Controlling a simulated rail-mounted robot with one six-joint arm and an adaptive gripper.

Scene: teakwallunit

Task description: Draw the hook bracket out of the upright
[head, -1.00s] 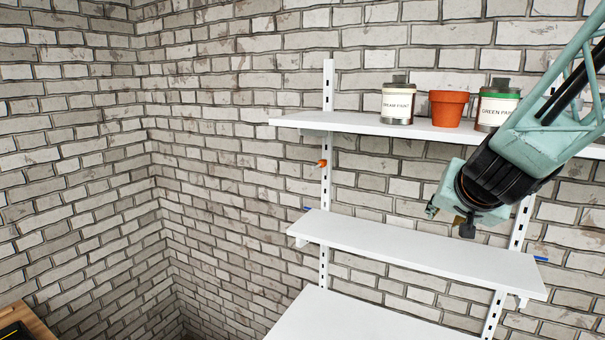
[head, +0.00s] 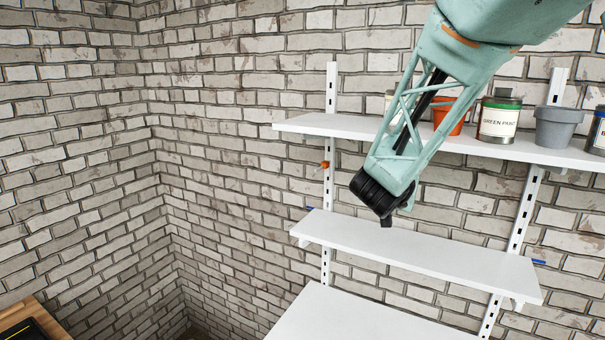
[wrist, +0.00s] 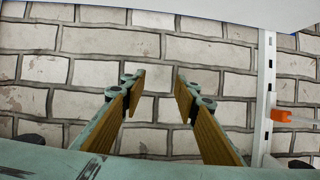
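The orange hook bracket (head: 323,164) sits on the left white slotted upright (head: 328,175), between the top and middle shelves. In the wrist view, the orange hook bracket (wrist: 281,115) juts from the right side of the upright (wrist: 264,90), near the right edge. My gripper (wrist: 158,80) is open, with nothing between its two tan-padded fingers. It points at the brick wall, with the upright and bracket to its right in the wrist view. In the head view my arm hangs right of the bracket, above the middle shelf, and hides the gripper's fingers.
The top shelf (head: 300,123) carries paint tins such as the green paint tin (head: 497,120), a terracotta pot (head: 452,117) and a grey pot (head: 557,128). The middle shelf (head: 420,250) is bare. A second upright (head: 522,215) stands at right. Open room lies left of the bracket.

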